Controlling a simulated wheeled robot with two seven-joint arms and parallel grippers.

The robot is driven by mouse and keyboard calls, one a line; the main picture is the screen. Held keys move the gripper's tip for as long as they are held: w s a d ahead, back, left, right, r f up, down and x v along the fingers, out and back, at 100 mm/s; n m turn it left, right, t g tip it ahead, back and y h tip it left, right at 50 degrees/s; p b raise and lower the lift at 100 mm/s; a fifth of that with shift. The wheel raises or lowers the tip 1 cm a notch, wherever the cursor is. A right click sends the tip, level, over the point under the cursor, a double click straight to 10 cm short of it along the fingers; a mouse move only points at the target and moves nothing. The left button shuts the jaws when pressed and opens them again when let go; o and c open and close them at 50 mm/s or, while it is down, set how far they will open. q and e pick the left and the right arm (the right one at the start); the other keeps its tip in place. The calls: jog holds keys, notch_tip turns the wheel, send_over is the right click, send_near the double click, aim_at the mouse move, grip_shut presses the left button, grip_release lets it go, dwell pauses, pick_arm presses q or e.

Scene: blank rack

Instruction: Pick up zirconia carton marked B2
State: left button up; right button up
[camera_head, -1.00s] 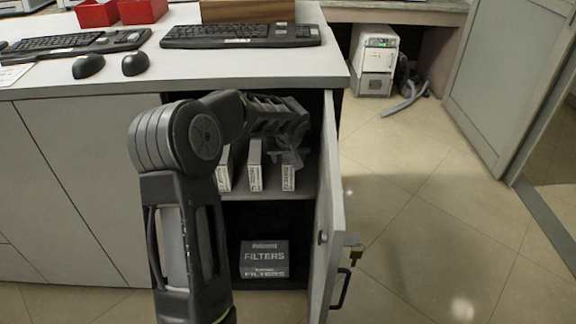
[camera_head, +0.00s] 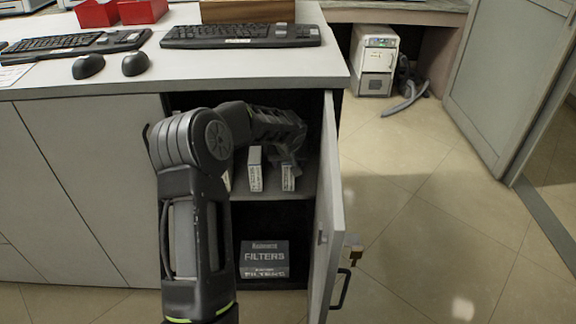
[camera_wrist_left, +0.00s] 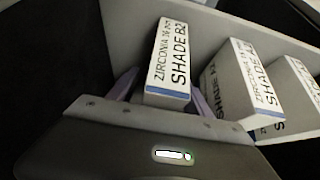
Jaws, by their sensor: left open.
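The zirconia carton marked Shade B2 (camera_wrist_left: 167,62) is a narrow white box with a blue edge. In the wrist view it stands between the two fingers of my left gripper (camera_wrist_left: 161,91), which is open with a finger on each side. I cannot tell whether the fingers touch it. In the head view the left gripper (camera_head: 289,153) is in the cabinet, over the rightmost carton (camera_head: 288,178), which appears to be this one. Its upper part is hidden there. My right gripper is not in view.
Another carton (camera_wrist_left: 243,82) and a third (camera_wrist_left: 296,88) stand beside it on the shelf. A filters box (camera_head: 264,258) sits in the compartment below. The open cabinet door (camera_head: 327,215) stands close on the right; the countertop (camera_head: 220,68) is above.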

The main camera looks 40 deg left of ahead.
pick_arm(q)
jog(key=shift+c, duration=0.6)
grip_shut()
dwell(0.3)
